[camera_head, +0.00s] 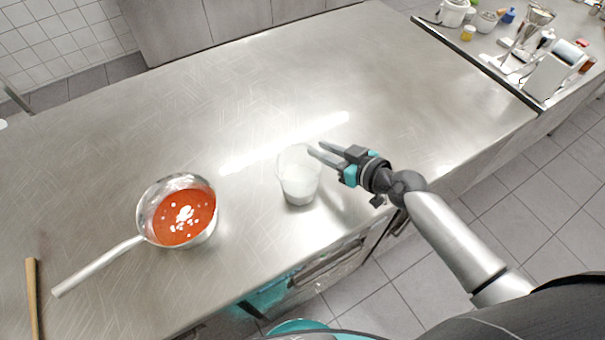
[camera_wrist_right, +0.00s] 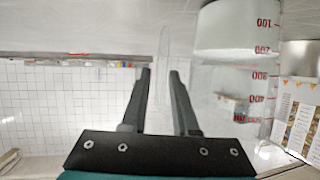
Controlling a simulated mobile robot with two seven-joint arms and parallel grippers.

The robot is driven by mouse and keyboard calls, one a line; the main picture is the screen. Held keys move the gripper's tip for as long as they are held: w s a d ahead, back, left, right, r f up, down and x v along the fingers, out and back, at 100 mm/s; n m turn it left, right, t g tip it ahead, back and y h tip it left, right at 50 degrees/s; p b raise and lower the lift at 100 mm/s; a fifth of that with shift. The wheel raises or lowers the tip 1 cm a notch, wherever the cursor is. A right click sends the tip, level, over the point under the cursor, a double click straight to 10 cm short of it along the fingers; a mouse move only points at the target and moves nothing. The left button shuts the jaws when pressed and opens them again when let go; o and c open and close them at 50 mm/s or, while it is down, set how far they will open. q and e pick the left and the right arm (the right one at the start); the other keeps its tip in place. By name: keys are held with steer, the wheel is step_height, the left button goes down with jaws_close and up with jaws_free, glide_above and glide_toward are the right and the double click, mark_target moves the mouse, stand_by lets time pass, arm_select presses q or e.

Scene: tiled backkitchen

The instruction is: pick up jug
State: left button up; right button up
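The jug (camera_head: 298,187) is a clear measuring jug with white liquid in its lower part, standing upright on the steel table. In the right wrist view the jug (camera_wrist_right: 235,85) fills the upper right, its red markings upside down. My right gripper (camera_head: 316,148) is beside the jug's rim on its right side. In the right wrist view its two fingers (camera_wrist_right: 160,73) are apart, with a thin clear strip between or beyond them, likely the jug's handle. I cannot tell whether the fingers touch it. My left gripper is not in view.
A pan (camera_head: 148,222) of red sauce with white bits stands left of the jug on the steel table (camera_head: 200,110). A wooden utensil (camera_head: 33,300) lies at the lower left. Behind the jug the table is clear. Several kitchen items stand on a far counter at the upper right.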

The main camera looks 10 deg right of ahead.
steer(key=shift+x, duration=0.8)
steer(key=c, duration=0.4)
jaws_close()
steer(key=shift+r, duration=0.1)
stand_by(0.4)
